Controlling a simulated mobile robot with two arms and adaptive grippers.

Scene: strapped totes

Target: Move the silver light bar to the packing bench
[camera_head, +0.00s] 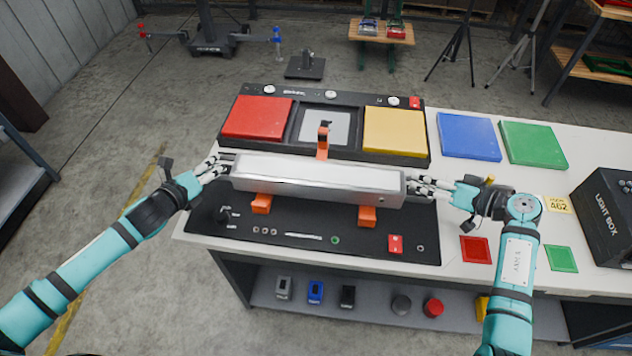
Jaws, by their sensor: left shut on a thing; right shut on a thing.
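The silver light bar (318,180) is a long bright metal box lying level across the middle of the head view, above a bench with a black panel. Orange supports (262,204) show at its lower edge, with another orange part (322,140) behind it; I cannot tell whether the bar rests on them. My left gripper (226,166) is shut on the bar's left end. My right gripper (412,186) is shut on its right end. The bar hides part of the panel behind it.
The white bench top (480,190) carries a red pad (257,117), a yellow pad (394,131), a blue pad (468,136) and a green pad (533,144). A black light box (608,215) stands at the right. Small parts sit on the lower shelf. Tripods and a small table stand behind.

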